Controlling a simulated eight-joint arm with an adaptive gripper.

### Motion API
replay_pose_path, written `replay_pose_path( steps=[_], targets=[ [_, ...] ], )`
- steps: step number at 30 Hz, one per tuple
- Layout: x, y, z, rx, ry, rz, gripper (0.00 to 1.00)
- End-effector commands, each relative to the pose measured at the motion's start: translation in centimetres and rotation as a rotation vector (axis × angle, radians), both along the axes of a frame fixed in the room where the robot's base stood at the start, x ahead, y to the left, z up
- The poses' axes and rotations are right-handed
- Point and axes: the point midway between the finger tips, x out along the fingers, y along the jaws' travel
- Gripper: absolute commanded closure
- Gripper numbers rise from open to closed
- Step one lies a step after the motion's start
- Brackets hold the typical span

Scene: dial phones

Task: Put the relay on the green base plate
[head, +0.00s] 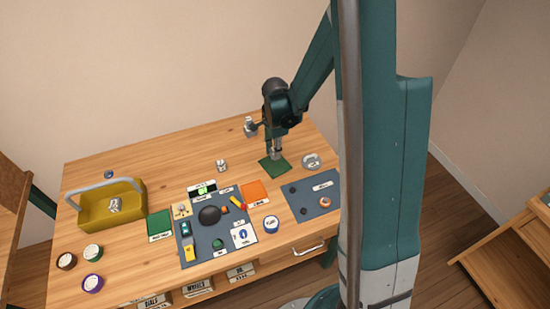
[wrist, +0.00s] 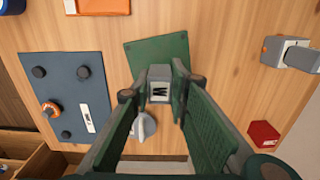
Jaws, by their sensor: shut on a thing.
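The green base plate (head: 275,168) lies flat on the table toward its right rear. In the wrist view the green base plate (wrist: 157,50) shows small dots near its corners. My gripper (head: 277,152) points down over this plate. In the wrist view my gripper (wrist: 160,80) is shut on a small grey block with a white, dark-marked face, which I take as the relay (wrist: 159,91). The relay overlaps the plate's near edge in that view. I cannot tell whether it touches the plate. In the head view the relay is too small to make out clearly.
A grey-and-orange device (wrist: 290,52) and a red block (wrist: 263,134) lie right of the plate in the wrist view. A blue mat (wrist: 72,105) with knobs lies left. A round grey-white part (wrist: 146,127) is close by. A yellow basket (head: 95,215) stands far left.

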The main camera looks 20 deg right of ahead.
Motion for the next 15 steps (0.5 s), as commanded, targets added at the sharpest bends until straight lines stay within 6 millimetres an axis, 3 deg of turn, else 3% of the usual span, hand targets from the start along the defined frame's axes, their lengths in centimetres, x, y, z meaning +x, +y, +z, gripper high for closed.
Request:
replay_pose_path(
  steps=[7, 15],
  targets=[
    [0.0, 0.0, -0.5, 0.0, 0.0, 0.0, 0.95],
    [0.1, 0.0, -2.9, 0.0, 0.0, 0.0, 0.95]
  ],
)
